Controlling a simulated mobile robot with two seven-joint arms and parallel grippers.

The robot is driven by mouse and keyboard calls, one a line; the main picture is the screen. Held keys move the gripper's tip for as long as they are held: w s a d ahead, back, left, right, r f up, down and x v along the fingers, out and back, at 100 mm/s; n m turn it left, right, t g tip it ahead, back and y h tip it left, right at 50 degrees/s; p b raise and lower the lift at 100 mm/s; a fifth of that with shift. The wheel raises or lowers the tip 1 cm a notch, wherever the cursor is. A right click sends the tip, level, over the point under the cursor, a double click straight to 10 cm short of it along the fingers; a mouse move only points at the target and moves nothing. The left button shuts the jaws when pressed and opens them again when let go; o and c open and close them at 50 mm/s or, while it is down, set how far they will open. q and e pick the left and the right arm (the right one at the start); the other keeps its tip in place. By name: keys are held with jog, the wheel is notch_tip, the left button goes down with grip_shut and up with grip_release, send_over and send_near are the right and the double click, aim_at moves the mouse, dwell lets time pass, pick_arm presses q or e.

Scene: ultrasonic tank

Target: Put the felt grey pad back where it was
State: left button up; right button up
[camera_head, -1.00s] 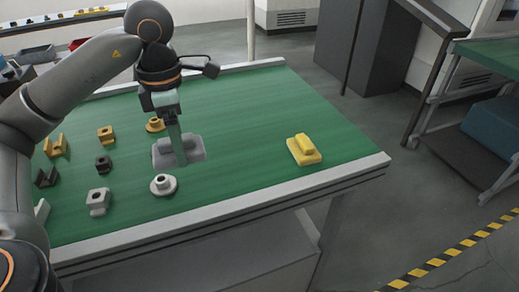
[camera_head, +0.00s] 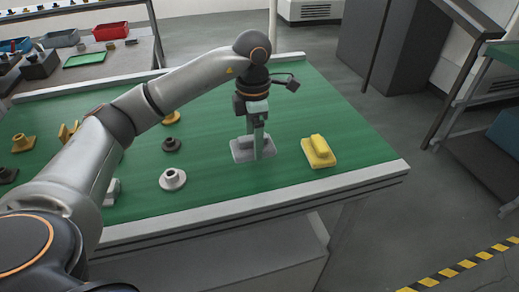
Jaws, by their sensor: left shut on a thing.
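The grey pad (camera_head: 240,152) is a flat, light grey block. It is at the right part of the green table top, left of a yellow block with a raised grip (camera_head: 318,151). My left gripper (camera_head: 257,146) points straight down and is shut on the grey pad; its fingers hide part of it. The pad looks level. I cannot tell whether it touches the table or hangs just above it. My right gripper is not in view.
A white flanged ring (camera_head: 173,180), a black ring part (camera_head: 171,145) and a tan ring part (camera_head: 170,117) stand left on the green table (camera_head: 330,100). More small parts lie farther left. The table's right end behind the yellow block is clear.

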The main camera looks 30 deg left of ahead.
aim_at(259, 163)
pick_arm(q)
jog(key=shift+w+d+f, duration=0.25)
jog(key=shift+w+f, duration=0.15)
jog(key=shift+f, duration=0.15)
jog(key=shift+w+f+p, duration=0.15)
jog(key=shift+f+p, duration=0.1)
jog(key=shift+f, duration=0.65)
jog(key=shift+w+f+p, duration=0.1)
jog(key=shift+f+p, duration=0.15)
jog(key=shift+f, duration=0.65)
jog(key=shift+d+f, duration=0.1)
jog(key=shift+f, duration=0.15)
jog(key=o, duration=1.2)
jog(key=shift+c, duration=0.2)
notch_tip(259, 163, up, 12)
jog(key=shift+r, duration=0.25)
